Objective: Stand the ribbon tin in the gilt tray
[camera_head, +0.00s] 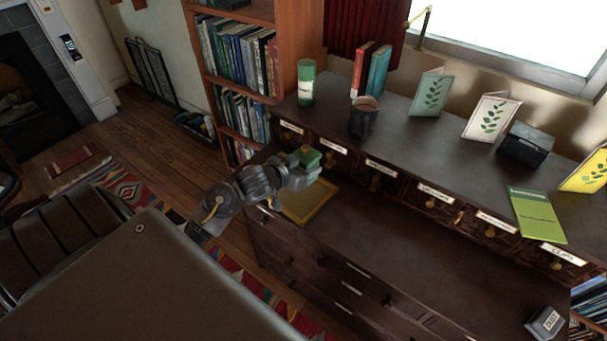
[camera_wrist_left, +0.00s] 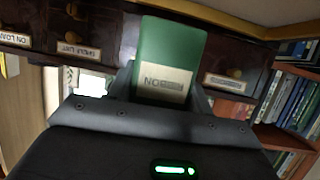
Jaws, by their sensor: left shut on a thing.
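The ribbon tin (camera_head: 309,157) is green, with a cream label that shows upside down in the left wrist view (camera_wrist_left: 168,62). My left gripper (camera_head: 303,172) is shut on it. In the head view the tin is above the gilt tray (camera_head: 322,210), towards its back left part, and the gripper hides some of it. The tray lies on the lower dark wooden top and its visible part is bare. Whether the tin's base touches the tray cannot be told. My right gripper is not in view.
A row of labelled small drawers (camera_head: 381,168) stands behind the tray. On the upper shelf are a green canister (camera_head: 306,84), a dark cup (camera_head: 363,117), books (camera_head: 378,70) and cards (camera_head: 430,93). A small box (camera_head: 544,322) sits at far right. The lower top between is clear.

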